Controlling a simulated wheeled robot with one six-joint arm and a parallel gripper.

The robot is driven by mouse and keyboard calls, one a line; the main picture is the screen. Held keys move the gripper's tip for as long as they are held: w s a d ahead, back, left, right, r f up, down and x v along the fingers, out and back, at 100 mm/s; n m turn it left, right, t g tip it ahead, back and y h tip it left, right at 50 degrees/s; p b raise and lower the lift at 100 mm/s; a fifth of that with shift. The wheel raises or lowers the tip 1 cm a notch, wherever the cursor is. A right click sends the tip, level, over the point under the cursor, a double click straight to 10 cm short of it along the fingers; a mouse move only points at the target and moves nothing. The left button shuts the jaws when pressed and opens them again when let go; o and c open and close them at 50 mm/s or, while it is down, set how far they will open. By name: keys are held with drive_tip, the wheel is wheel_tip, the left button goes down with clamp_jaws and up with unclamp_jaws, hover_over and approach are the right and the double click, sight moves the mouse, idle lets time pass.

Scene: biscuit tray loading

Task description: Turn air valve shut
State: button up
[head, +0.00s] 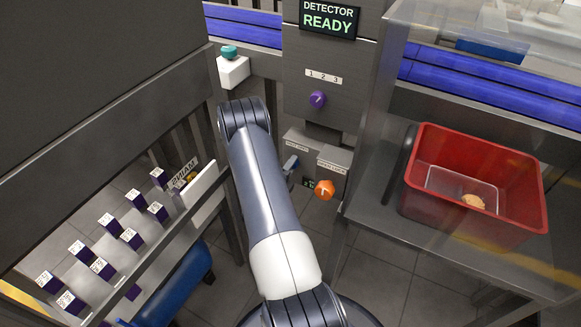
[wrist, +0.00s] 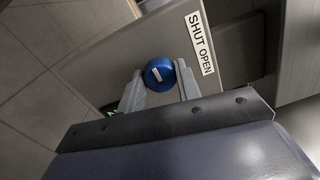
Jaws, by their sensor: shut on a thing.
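The air valve's round blue knob (wrist: 159,72), with a short white mark on its face, shows in the wrist view. My gripper (wrist: 161,82) has one grey finger on each side of the knob and is shut on it. A white label (wrist: 200,42) beside the knob reads SHUT and OPEN. The white mark lies slanted, and I cannot tell which word it points to. In the head view my arm hides most of the gripper, and the knob cannot be made out clearly there.
An orange knob (head: 324,189) and a purple knob (head: 317,99) are on the detector cabinet (head: 300,60), whose display reads READY. A teal knob (head: 229,52) stands to the left. A red crate (head: 520,215) is at right, behind a clear panel. A dark frame (head: 130,120) stands left.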

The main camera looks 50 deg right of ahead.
drive_tip(key=o, duration=1)
drive_tip(key=shift+c, duration=0.2)
drive_tip(key=o, duration=0.6)
drive_tip(key=r, duration=0.3)
drive_tip(key=r+p, duration=0.1)
drive_tip(key=r, duration=0.2)
drive_tip(key=r+p, duration=0.1)
drive_tip(key=r, duration=0.3)
drive_tip(key=shift+w+d, duration=0.3)
drive_tip(key=shift+w, duration=0.05)
drive_tip(key=shift+w+a+r+p, duration=0.1)
drive_tip(key=shift+a+r+p, duration=0.05)
drive_tip(key=shift+p, duration=0.15)
drive_tip(key=shift+s+a+r, duration=0.25)
drive_tip(key=shift+a+r, duration=0.05)
drive_tip(key=shift+r, duration=0.05)
drive_tip(key=c, duration=0.6)
drive_tip(key=shift+s+d+f, duration=0.1)
drive_tip(key=shift+s+f, duration=0.15)
drive_tip(key=shift+f, duration=0.15)
